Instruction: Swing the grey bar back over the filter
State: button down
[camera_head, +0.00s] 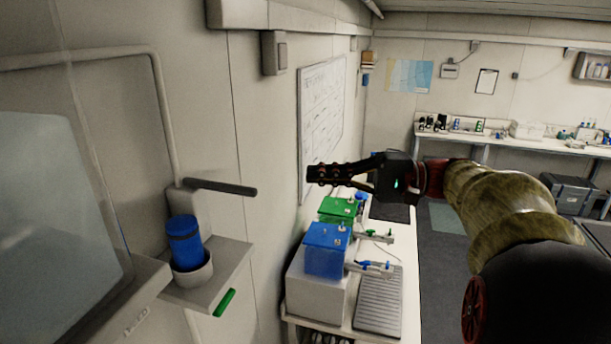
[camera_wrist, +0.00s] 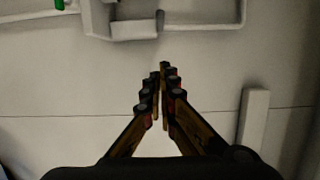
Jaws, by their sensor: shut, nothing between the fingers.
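The dark grey bar (camera_head: 222,187) juts out to the right from a mount on the left wall. Its left end is above the blue filter (camera_head: 184,245), and most of its length points away to the right. The filter stands upright in a round white cup (camera_head: 194,277) on a small wall shelf (camera_head: 228,262). My gripper (camera_head: 312,175) is right of the bar's free end, apart from it in the head view, with its fingers shut and empty.
A green handle (camera_head: 224,302) sits at the shelf's front edge. A clear panel stands at the far left. Below my gripper, a bench carries blue (camera_head: 326,250) and green (camera_head: 338,207) boxes. A whiteboard (camera_head: 322,120) hangs on the wall behind. Air around the bar's free end looks clear.

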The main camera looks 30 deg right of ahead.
jog(key=w+a+p, duration=0.1)
jog(key=a+p, duration=0.2)
jog(key=a, duration=0.7)
jog(key=shift+w, duration=0.3)
jog(key=shift+s+a, duration=0.1)
jog(key=shift+s+a+m+t+h+b, duration=0.2)
jog(key=shift+s+m+t+h+b, duration=0.15)
jog(key=shift+t+b, duration=0.25)
jog(key=shift+s+f, duration=0.1)
